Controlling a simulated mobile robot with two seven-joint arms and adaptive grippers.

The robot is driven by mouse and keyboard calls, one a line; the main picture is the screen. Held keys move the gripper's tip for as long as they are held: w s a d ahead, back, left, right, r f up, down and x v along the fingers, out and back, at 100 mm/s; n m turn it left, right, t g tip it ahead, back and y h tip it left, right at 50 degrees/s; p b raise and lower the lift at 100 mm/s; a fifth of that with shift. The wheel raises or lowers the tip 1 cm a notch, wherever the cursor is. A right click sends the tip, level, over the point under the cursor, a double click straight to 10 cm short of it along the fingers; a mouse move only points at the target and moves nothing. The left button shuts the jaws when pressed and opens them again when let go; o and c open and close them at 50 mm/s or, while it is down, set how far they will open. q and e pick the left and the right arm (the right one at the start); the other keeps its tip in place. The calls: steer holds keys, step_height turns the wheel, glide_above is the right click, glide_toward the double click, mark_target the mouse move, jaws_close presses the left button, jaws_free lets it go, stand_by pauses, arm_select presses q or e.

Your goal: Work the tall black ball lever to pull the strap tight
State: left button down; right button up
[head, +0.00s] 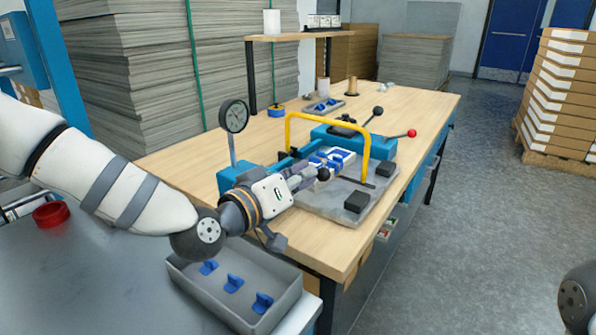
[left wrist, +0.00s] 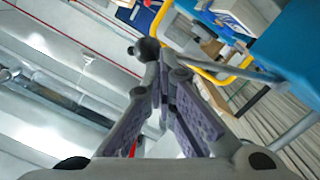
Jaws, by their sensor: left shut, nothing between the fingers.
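My left gripper (head: 304,178) is shut, its fingertips at a black ball (head: 323,174) low at the front of the blue strapping machine (head: 350,141). In the left wrist view, the black ball (left wrist: 147,49) shows just beyond the closed fingers (left wrist: 165,88), with a grey rod running toward it from the blue body; I cannot tell whether they touch. Another lever with a black ball (head: 378,111) slants up at the machine's back, beside a red-ball lever (head: 412,132). I cannot tell which black ball is the tall one. The strap is not clear. My right gripper is out of view.
A yellow hoop (head: 328,115) arches over the machine, close to my left gripper. A dial gauge (head: 234,117) stands behind the wrist. Dark blocks (head: 357,202) sit on the grey plate. A grey tray (head: 205,297) with blue clips is below my forearm.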

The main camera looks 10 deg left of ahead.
arm_select(q)
steer(key=v, duration=1)
steer(key=shift+a+r+p, duration=0.15)
steer(key=shift+r+p, duration=0.05)
steer(key=shift+p, duration=0.25)
